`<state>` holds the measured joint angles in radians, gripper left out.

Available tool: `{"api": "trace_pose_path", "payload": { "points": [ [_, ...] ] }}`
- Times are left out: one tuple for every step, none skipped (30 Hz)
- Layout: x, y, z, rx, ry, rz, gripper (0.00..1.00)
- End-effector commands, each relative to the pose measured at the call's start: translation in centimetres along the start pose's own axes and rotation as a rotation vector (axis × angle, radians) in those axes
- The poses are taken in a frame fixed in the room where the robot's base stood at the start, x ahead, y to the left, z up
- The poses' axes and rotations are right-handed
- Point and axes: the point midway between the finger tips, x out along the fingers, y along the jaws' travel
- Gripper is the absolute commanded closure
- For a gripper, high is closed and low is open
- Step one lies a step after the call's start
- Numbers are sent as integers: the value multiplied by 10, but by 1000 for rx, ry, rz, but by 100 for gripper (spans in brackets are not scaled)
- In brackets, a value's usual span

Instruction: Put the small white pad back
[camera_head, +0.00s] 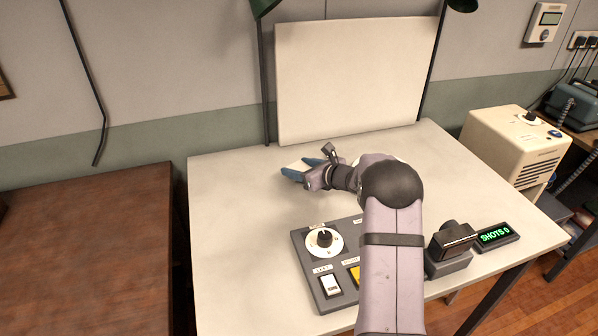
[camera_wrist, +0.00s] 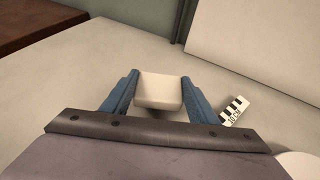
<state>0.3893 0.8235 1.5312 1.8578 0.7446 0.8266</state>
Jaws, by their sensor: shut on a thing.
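The small white pad (camera_wrist: 160,90) shows in the wrist view as a pale block with rounded lower corners, between the two blue fingers. My gripper (camera_wrist: 160,96) is shut on it, with one finger at each side. In the head view my gripper (camera_head: 291,172) is over the left back part of the white table (camera_head: 225,210), and a bit of the pad (camera_head: 297,165) shows pale between the fingers. I cannot tell whether the pad touches the table.
A small black-and-white striped card (camera_wrist: 236,108) lies right of my gripper. A white backdrop board (camera_head: 355,75) stands behind. A grey control panel (camera_head: 305,262), a camera-like device (camera_head: 452,243) and a "SHOTS 0" display (camera_head: 495,236) stand in front. The table's left side is clear.

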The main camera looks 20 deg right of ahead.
Motion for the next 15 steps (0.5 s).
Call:
{"api": "trace_pose_path", "payload": {
  "points": [
    [2, 0, -6, 3, 1, 0, 70],
    [4, 0, -9, 2, 1, 0, 70],
    [5, 0, -12, 2, 1, 0, 70],
    [6, 0, -13, 1, 0, 0, 70],
    [6, 0, -14, 0, -1, 0, 70],
    [6, 0, -15, 0, -1, 0, 70],
    [6, 0, -15, 0, -2, 0, 70],
    [6, 0, -15, -1, -2, -1, 70],
    [6, 0, -15, -1, -2, -1, 70],
    [6, 0, -15, -1, -2, 0, 70],
    [6, 0, -15, -1, -2, 0, 70],
    [6, 0, -15, -1, -2, 0, 70],
    [6, 0, -15, -1, -2, 0, 70],
    [7, 0, -15, -1, -2, 0, 70],
    [7, 0, -16, -1, -2, 0, 70]
  ]
}}
